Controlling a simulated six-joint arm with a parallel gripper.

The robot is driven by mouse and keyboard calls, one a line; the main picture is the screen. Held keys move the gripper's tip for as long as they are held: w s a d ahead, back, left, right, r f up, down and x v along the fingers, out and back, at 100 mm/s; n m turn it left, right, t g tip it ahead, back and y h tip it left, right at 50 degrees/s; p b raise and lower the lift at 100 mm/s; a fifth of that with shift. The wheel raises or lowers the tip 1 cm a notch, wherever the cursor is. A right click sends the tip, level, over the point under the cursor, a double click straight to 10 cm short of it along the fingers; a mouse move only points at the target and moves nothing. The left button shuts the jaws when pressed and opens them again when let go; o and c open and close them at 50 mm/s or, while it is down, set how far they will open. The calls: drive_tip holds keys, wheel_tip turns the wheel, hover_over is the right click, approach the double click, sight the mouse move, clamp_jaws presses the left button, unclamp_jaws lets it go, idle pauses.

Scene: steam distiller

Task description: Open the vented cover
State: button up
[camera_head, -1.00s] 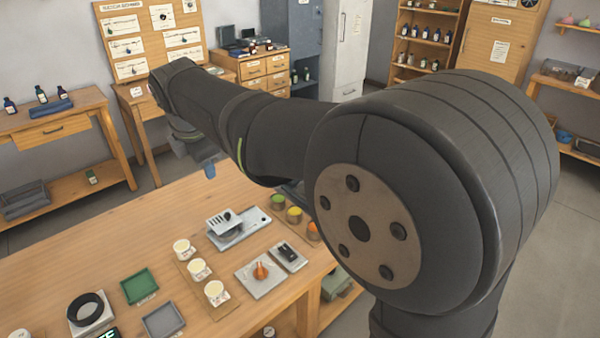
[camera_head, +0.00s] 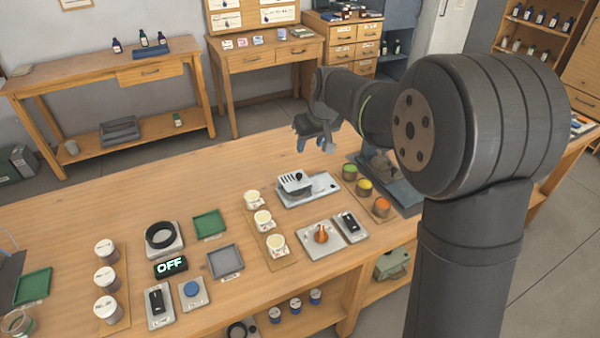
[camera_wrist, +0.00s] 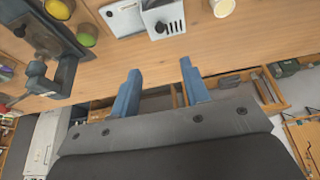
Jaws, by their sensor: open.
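The vented cover (camera_head: 294,182) is a light grey slotted lid on a pale metal plate (camera_head: 322,187) near the far side of the bench. It looks closed, though small here. It also shows upside down at the top of the wrist view (camera_wrist: 165,16), with dark slots and a dark round spot. My gripper (camera_head: 314,143) hangs above and beyond the cover, by the bench's far edge, and touches nothing. In the wrist view my gripper (camera_wrist: 160,67) has two blue fingers wide apart with nothing between them, pointing toward the cover across bare wood.
Green, yellow and orange pots (camera_head: 365,187) stand right of the cover, near a dark grey apparatus (camera_head: 398,190). An orange knob (camera_head: 321,234) and a black switch (camera_head: 349,223) sit nearer.

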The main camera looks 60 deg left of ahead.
sight(299, 173)
drive_tip(key=x, duration=1.7)
drive_tip(key=shift+c, duration=0.4)
